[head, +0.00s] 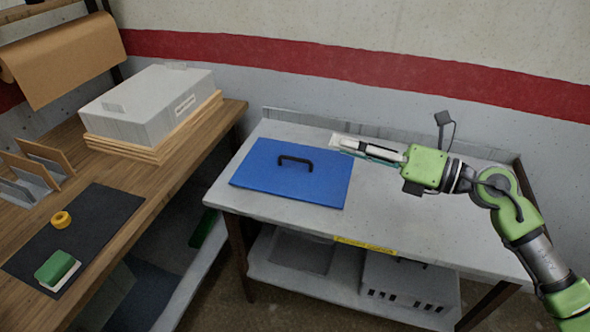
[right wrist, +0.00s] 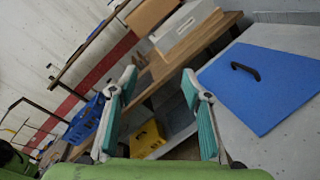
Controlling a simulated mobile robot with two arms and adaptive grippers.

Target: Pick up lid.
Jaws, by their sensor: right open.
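The blue lid (head: 270,181) lies flat on the grey metal table (head: 420,225), with a black arched handle (head: 296,160) on top. In the right wrist view the lid (right wrist: 262,92) is at the right, with its handle (right wrist: 246,70) in full view. My right gripper (head: 338,143) is above the table, to the right of the handle and near the lid's back right corner. In the right wrist view its two teal-padded fingers (right wrist: 158,83) are spread with nothing between them. The lid is outside the fingers. My left gripper is not in view.
The table's right part is mostly clear. A wall stands behind the table.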

